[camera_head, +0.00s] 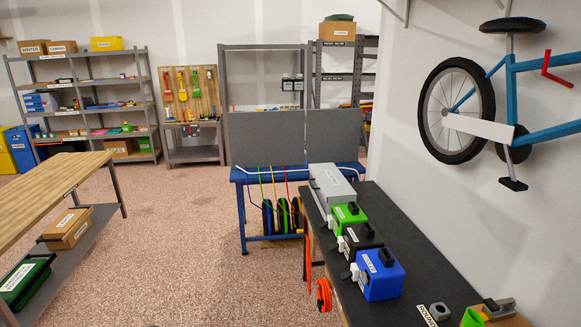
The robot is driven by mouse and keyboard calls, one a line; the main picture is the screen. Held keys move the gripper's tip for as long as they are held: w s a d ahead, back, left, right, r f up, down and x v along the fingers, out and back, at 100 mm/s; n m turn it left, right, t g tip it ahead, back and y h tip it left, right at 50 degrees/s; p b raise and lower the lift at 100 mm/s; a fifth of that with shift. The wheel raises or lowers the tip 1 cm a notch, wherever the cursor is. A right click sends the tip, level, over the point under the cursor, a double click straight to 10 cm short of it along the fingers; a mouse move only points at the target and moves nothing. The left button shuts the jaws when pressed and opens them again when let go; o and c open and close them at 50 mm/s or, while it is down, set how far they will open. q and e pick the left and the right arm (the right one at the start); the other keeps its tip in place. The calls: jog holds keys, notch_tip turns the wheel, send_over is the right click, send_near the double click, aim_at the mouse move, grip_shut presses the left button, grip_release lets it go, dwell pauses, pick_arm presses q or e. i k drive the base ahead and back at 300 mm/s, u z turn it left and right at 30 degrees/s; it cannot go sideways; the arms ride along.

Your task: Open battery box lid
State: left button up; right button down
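Several labelled boxes stand in a row on the black-topped workbench (415,235) at right. They are a long grey box (331,186) at the far end, then a green box (349,215), a black box (362,240) and a blue box (380,274) nearest me. The green, black and blue boxes each have a dark handle-like block on top and a light latch-like piece at the left side. The labels are too small to read, so I cannot tell which is the battery box. No lid looks raised. Neither of my grippers is in view.
A wooden-topped table (45,200) is at left, with a cardboard box (68,228) and a green case (25,283) on its lower shelf. A blue bench (245,178) adjoins the workbench's far end. A bicycle (480,105) hangs on the right wall. The speckled floor between is clear.

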aim_at(330, 182)
jog(key=u, duration=0.8)
jog(key=i, duration=3.4)
jog(key=z, duration=1.2)
